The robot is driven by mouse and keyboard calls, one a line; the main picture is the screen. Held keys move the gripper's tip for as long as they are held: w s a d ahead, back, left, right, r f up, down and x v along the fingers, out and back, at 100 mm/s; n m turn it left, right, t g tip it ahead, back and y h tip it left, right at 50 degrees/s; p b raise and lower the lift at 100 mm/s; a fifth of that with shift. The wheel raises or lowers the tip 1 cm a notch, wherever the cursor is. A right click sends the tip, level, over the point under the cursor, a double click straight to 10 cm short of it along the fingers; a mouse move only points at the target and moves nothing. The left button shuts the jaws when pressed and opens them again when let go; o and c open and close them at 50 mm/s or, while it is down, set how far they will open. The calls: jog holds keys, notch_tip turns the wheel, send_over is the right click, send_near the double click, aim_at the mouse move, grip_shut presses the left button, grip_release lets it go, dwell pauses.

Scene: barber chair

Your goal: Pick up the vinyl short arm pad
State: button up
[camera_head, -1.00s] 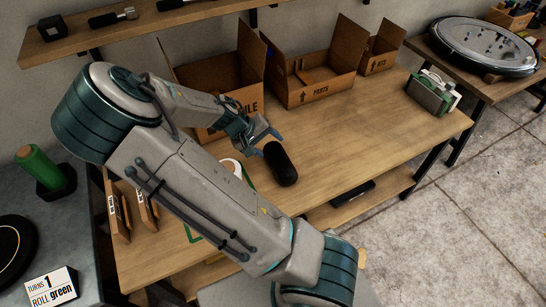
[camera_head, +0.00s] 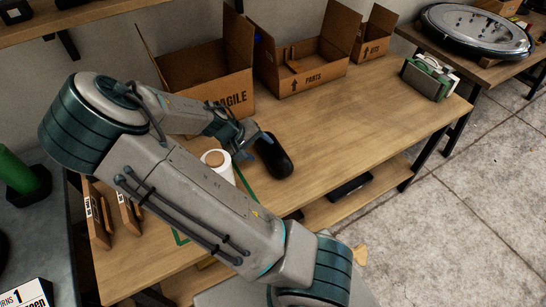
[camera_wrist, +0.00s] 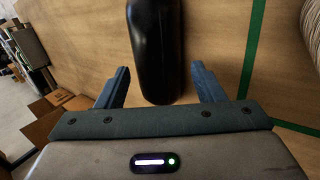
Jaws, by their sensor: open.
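The vinyl short arm pad (camera_head: 273,156) is a black, rounded, elongated pad lying on the wooden workbench. It also shows in the wrist view (camera_wrist: 156,48), at the top middle, with its upper end cut off by the frame. My gripper (camera_head: 250,148) is open beside the pad's left side in the head view. In the wrist view my gripper's blue fingers (camera_wrist: 160,80) stand apart, one to each side of the pad's near end. I cannot tell the height of the fingers above the bench. Nothing is held.
A white roll (camera_head: 216,162) stands left of the pad, close to my gripper. Open cardboard boxes, one marked FRAGILE (camera_head: 232,94) and one marked PARTS (camera_head: 312,77), stand behind. A green-and-white object (camera_head: 429,78) sits at the bench's right end. The bench between is clear.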

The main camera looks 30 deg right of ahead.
aim_at(269, 153)
jog(key=x, duration=0.7)
jog(key=shift+w+d, duration=0.1)
jog(key=shift+w, duration=0.15)
jog(key=shift+c, duration=0.3)
jog(key=shift+r, duration=0.1)
jog(key=c, duration=0.8)
